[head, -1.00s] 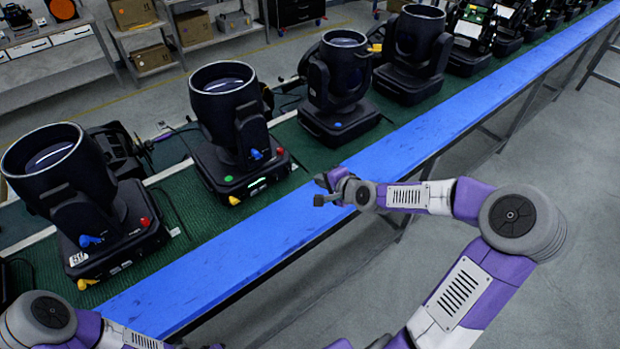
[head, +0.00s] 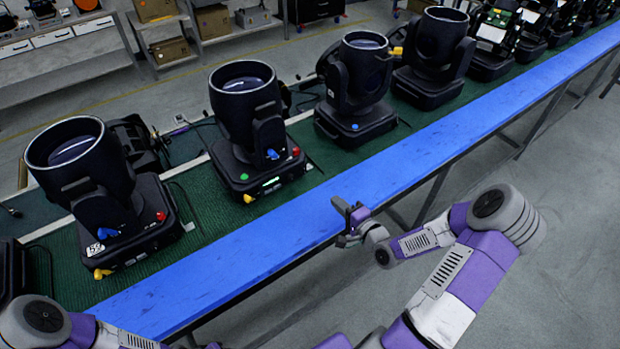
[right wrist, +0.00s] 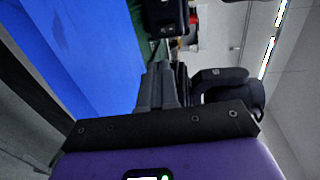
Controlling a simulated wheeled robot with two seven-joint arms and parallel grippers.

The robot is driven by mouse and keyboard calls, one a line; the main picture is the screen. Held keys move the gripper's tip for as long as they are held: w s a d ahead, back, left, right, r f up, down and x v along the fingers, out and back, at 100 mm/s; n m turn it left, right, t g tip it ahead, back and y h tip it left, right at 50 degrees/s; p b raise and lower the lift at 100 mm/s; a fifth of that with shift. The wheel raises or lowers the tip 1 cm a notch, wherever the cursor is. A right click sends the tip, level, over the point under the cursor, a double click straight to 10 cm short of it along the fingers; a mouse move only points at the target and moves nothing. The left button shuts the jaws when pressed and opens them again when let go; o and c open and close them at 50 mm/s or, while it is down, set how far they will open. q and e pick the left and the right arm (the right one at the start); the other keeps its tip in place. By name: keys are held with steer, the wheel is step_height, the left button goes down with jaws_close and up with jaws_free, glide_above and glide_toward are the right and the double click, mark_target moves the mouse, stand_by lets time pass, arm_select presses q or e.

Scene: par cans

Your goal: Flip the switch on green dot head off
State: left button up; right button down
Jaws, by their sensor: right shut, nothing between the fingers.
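Black moving-head lights stand in a row on a green mat. The one with a lit green panel and what looks like a small green dot on its base (head: 262,165) is second from the left in the head view, with blue, red and yellow parts on its base. Its switch is too small to make out. My right gripper (head: 350,213) is shut and empty, over the blue bench edge, to the right of and below that head, apart from it. In the right wrist view the closed fingers (right wrist: 165,85) point toward a dark light base (right wrist: 167,15). My left gripper is not clearly visible.
A blue bench edge strip (head: 250,250) runs along the front of the green mat (head: 205,205). The nearest light (head: 125,215) stands at left, another (head: 355,115) to the right. Shelves with boxes (head: 166,52) are behind. The floor on the right is open.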

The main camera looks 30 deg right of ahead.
mark_target(306, 173)
steer(key=w, duration=0.4)
steer(key=w+f, duration=0.1)
steer(key=w, duration=0.4)
steer(key=w+a+f, duration=0.1)
steer(key=w, duration=0.4)
steer(key=shift+w+f+b, duration=0.15)
steer(key=shift+b, duration=0.35)
steer(key=shift+a, duration=0.1)
